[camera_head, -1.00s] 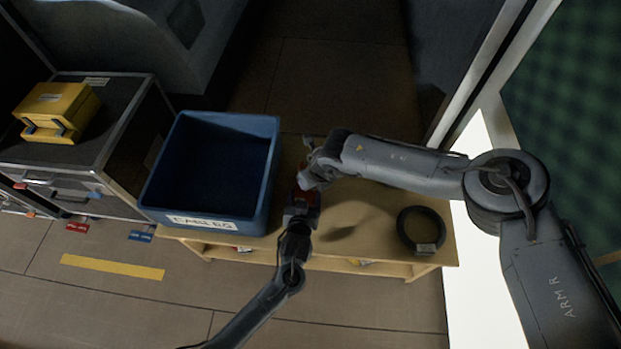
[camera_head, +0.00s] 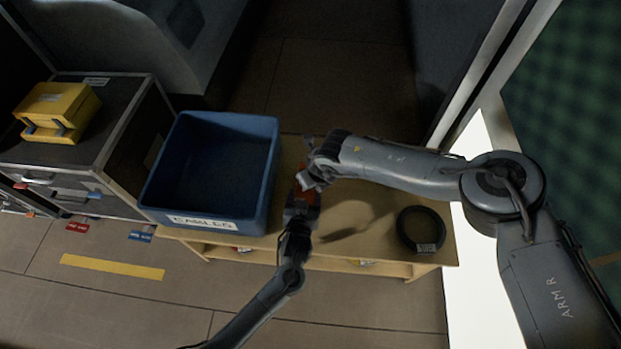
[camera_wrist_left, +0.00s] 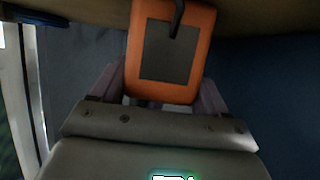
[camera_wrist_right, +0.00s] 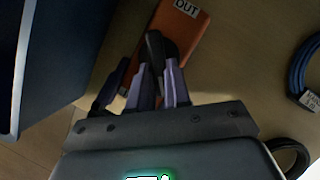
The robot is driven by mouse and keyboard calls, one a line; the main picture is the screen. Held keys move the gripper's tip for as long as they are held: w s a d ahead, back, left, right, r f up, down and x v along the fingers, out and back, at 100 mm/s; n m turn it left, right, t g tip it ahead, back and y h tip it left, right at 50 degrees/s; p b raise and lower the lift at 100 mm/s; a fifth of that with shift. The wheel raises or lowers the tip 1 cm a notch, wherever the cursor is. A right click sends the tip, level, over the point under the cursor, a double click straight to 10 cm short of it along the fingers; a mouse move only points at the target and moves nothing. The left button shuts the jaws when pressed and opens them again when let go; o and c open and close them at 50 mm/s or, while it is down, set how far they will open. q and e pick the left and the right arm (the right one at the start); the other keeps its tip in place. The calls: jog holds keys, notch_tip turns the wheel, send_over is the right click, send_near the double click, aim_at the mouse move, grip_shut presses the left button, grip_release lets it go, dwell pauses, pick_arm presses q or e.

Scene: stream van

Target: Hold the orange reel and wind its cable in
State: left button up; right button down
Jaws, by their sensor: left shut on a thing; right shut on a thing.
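The orange reel (camera_head: 308,196) is over the wooden bench, right of the blue crate, mostly hidden by my grippers in the head view. In the left wrist view its orange body (camera_wrist_left: 137,30) has a dark square panel and sits between my left gripper's fingers (camera_wrist_left: 162,90). My left gripper (camera_head: 300,208) is shut on it. In the right wrist view the reel (camera_wrist_right: 190,40) has a white label reading "OUT". My right gripper (camera_wrist_right: 155,75) is shut on a dark crank handle (camera_wrist_right: 153,48) at the reel. The cable cannot be made out clearly.
The blue crate (camera_head: 265,190), labelled for cables, stands on the bench's left. A dark cable coil (camera_head: 402,232) lies on the bench's right. The bench top (camera_head: 365,200) between is clear. A yellow case (camera_head: 58,105) sits on a black flight case (camera_head: 120,95) at left.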

jog(key=m, duration=0.2)
jog(key=m+h, duration=0.1)
jog(key=shift+s+a+m+t, duration=0.15)
jog(key=shift+a+m+t, duration=0.25)
jog(key=shift+a+m+h, duration=0.2)
jog(key=shift+m+h, duration=0.6)
jog(key=shift+m, duration=0.7)
jog(key=c, duration=1.1)
grip_release()
jog(key=shift+o, duration=0.2)
jog(key=v, duration=1.2)
jog(key=shift+r, duration=0.1)
